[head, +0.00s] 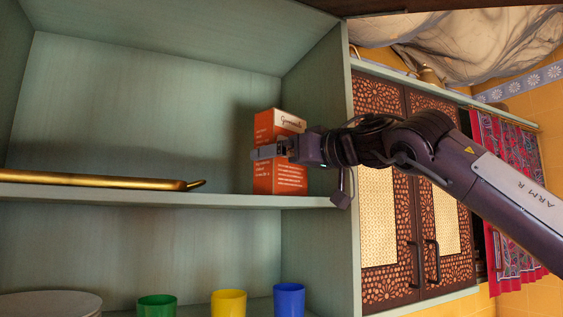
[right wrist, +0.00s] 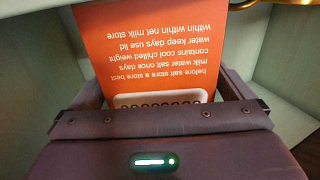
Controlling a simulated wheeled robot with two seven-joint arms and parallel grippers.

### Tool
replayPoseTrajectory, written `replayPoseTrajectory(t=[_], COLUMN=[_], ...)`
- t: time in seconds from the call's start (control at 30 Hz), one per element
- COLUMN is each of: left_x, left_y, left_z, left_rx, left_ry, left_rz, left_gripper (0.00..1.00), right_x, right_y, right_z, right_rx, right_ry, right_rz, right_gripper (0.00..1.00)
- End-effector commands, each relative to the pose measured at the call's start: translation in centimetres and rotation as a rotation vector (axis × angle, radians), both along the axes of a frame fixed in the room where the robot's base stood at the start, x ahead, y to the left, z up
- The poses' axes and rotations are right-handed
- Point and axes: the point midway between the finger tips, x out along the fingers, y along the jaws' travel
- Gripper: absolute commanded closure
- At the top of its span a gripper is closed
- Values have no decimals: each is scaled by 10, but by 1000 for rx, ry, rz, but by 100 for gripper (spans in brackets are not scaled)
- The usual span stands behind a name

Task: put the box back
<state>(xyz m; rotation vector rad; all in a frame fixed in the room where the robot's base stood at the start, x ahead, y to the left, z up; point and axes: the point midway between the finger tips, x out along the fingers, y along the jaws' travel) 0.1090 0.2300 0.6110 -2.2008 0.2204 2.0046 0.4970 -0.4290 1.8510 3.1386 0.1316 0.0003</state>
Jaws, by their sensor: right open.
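An orange box with a white top label (head: 279,125) stands upright on the upper shelf, close to the cupboard's right side wall. My right gripper (head: 272,152) reaches in from the right, in front of the box, and hides part of its middle. In the right wrist view the box's printed orange face (right wrist: 150,50) fills the space ahead, with its text upside down. There the open jaws (right wrist: 165,92) lie one to each side of the box. I cannot tell whether they touch it. My left gripper is out of view.
A golden rod-like object (head: 100,180) lies along the upper shelf (head: 225,200) left of the box. Green (head: 157,306), yellow (head: 228,303) and blue (head: 289,300) cups stand below. The upper shelf's back left is clear. Patterned cabinet doors (head: 385,290) are at right.

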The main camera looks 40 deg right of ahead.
Motion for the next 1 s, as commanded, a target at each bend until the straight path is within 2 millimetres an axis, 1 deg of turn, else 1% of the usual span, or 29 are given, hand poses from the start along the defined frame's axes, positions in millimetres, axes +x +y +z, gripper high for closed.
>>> replayPoseTrajectory(t=[0.03,0.17,0.2,0.4,0.5,0.6,0.7,1.0], left_x=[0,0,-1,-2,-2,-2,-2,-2], left_y=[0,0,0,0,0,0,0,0], left_z=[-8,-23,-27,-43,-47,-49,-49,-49], left_rx=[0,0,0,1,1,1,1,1], left_ry=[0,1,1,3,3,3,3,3], left_rz=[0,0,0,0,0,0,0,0], left_gripper=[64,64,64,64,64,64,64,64], right_x=[-9,-36,-45,-85,-99,-107,-111,-111], right_y=[-1,-3,-4,-7,-8,-9,-9,-9], right_z=[-3,-4,-4,-4,-2,-1,-1,0], right_rx=[-1,0,0,0,-1,-1,0,0], right_ry=[-5,-7,-7,-5,-3,-2,-2,-1], right_rz=[-1,-1,-1,0,-1,-1,-1,0], right_gripper=[0,0,0,0,0,0,0,0])
